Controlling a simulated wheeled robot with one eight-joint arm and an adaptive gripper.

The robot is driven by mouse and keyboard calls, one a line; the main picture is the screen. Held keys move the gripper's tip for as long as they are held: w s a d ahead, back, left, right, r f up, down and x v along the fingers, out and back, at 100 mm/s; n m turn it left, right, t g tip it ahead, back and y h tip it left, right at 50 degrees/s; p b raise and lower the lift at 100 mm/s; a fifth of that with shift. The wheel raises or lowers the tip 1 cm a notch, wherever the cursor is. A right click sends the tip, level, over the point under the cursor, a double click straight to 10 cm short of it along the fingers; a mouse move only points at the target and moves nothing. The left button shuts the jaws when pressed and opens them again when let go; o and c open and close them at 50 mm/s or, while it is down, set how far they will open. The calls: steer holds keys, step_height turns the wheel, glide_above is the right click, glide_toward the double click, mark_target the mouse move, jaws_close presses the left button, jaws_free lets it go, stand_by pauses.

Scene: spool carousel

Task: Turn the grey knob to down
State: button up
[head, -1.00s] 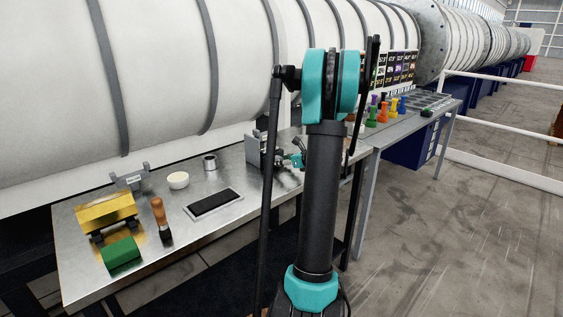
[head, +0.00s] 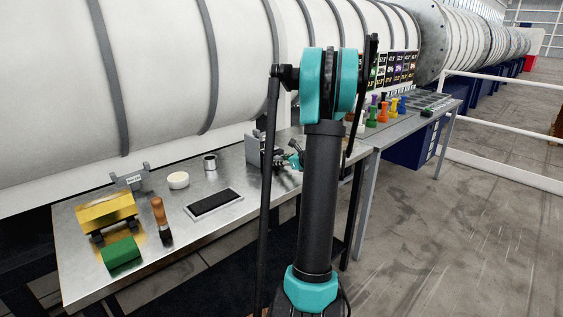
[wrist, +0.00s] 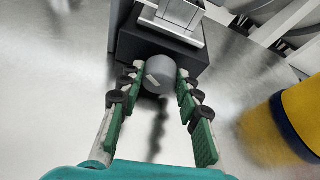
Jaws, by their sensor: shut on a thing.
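The grey knob (wrist: 160,75) is in the upper middle of the wrist view, on the front of a dark box (wrist: 135,45). A light pointer mark on the knob slants toward the upper left. My gripper (wrist: 161,82) has its two green-padded fingers on either side of the knob, shut on it. In the head view my gripper (head: 297,158) shows only in part at the metal table, behind my own arm. The knob is hidden there.
A yellow cylinder with a dark band (wrist: 300,115) stands right of my gripper in the wrist view. On the metal table (head: 120,285) are a yellow block (head: 105,212), a green block (head: 121,253), a wooden-handled brush (head: 160,215), a white round thing (head: 178,180) and a black pad (head: 213,201).

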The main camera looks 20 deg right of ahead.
steer(key=shift+n+h, duration=0.3)
steer(key=shift+n, duration=0.3)
steer(key=o, duration=1.2)
steer(key=shift+c, duration=0.2)
steer(key=v, duration=1.2)
steer(key=shift+a+f, duration=0.1)
